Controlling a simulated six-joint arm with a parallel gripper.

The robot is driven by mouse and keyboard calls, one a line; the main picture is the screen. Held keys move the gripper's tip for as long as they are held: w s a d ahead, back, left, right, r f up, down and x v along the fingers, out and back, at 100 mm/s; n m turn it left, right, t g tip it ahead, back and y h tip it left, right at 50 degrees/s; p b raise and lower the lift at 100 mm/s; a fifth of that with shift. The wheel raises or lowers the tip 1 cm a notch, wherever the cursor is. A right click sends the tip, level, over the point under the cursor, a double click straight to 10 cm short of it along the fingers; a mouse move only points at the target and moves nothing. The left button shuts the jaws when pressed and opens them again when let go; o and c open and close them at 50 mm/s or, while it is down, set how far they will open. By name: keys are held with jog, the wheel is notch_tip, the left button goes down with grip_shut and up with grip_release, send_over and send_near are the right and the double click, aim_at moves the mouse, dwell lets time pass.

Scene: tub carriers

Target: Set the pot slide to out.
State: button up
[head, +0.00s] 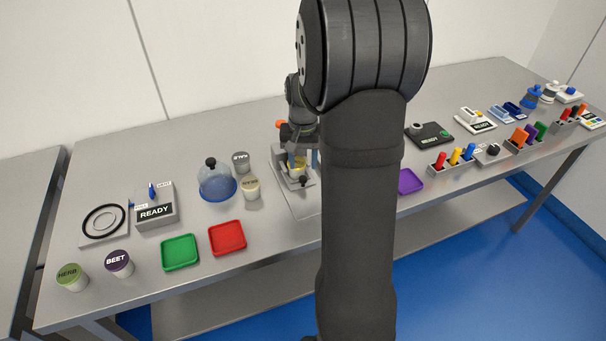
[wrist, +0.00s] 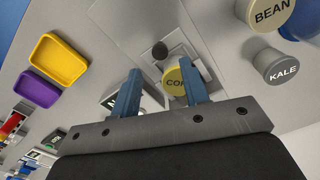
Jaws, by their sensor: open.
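The pot slide (head: 283,176) is a grey fixture with a black knob (head: 303,181), standing mid-table on a pale plate. The knob also shows in the wrist view (wrist: 160,49), just beyond my fingertips. A pot with a yellow lid (wrist: 174,80) sits in the fixture, its lettering partly hidden by a finger. My gripper (wrist: 160,69) is open, with blue fingers pointing down over the fixture. The knob is not between the fingers. In the head view my arm hides the fixture's right side. The slide's position marking cannot be read.
A KALE pot (head: 240,162), a BEAN pot (head: 250,188) and a domed blue dish (head: 217,183) stand close left. Red (head: 227,238) and green (head: 180,252) trays lie in front left. A purple tray (head: 410,181) lies right.

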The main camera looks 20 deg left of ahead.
aim_at(303, 177)
jog(key=shift+f, duration=2.75)
grip_shut()
